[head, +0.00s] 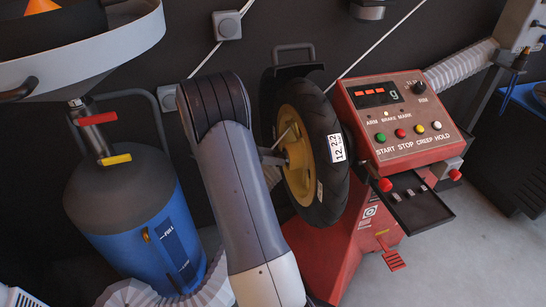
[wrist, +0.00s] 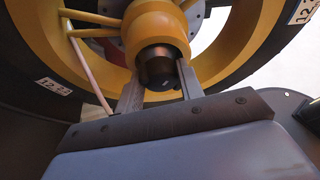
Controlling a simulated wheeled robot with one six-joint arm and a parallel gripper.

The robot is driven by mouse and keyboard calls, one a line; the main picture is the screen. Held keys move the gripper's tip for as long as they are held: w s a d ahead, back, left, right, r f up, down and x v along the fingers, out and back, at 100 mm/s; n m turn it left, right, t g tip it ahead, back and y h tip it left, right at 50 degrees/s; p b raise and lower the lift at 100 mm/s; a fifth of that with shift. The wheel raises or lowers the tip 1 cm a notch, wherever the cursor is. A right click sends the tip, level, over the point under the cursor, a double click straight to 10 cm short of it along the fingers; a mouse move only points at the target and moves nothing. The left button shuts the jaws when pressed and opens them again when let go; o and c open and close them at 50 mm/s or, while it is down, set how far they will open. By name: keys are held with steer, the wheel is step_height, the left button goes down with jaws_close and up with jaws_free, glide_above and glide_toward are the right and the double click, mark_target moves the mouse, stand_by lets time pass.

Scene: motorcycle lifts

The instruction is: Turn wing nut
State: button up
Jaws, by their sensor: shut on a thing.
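In the wrist view, my gripper (wrist: 160,84) reaches up to the yellow hub (wrist: 158,28) of the wheel. Its two flat grey fingers stand either side of a dark, round wing nut (wrist: 157,66) at the hub's centre and are shut on it. The nut's wings cannot be made out. In the head view, the black tyre with its yellow rim (head: 294,155) stands upright on the red balancing machine (head: 325,250). My arm covers the wheel's left side there, and my gripper and the nut are mostly hidden behind it.
The machine's control panel (head: 398,115) is right of the wheel, with a small black tray (head: 420,207) below it. A blue and grey tank (head: 130,215) stands at left under a wide pan (head: 85,55). A pale hose (head: 165,295) lies on the floor.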

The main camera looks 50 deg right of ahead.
steer(key=m+t+h+b, duration=0.1)
steer(key=m+b, duration=0.1)
steer(key=b, duration=0.2)
steer(key=m+t+h+b, duration=0.1)
steer(key=m+t+b, duration=0.1)
steer(key=m+b, duration=0.1)
steer(key=m+t+h+b, duration=0.1)
steer(key=m+b, duration=0.2)
steer(key=b, duration=0.1)
steer(key=shift+s+a+f+h+b, duration=0.2)
steer(key=shift+s+f+h+b, duration=0.1)
steer(key=shift+s+b, duration=0.1)
steer(key=shift+r+m, duration=0.1)
steer(key=shift+m, duration=0.2)
steer(key=o, duration=1)
steer(key=p+v, duration=0.3)
steer(key=v, duration=0.7)
steer(key=shift+a+r, duration=0.15)
steer(key=shift+a, duration=0.25)
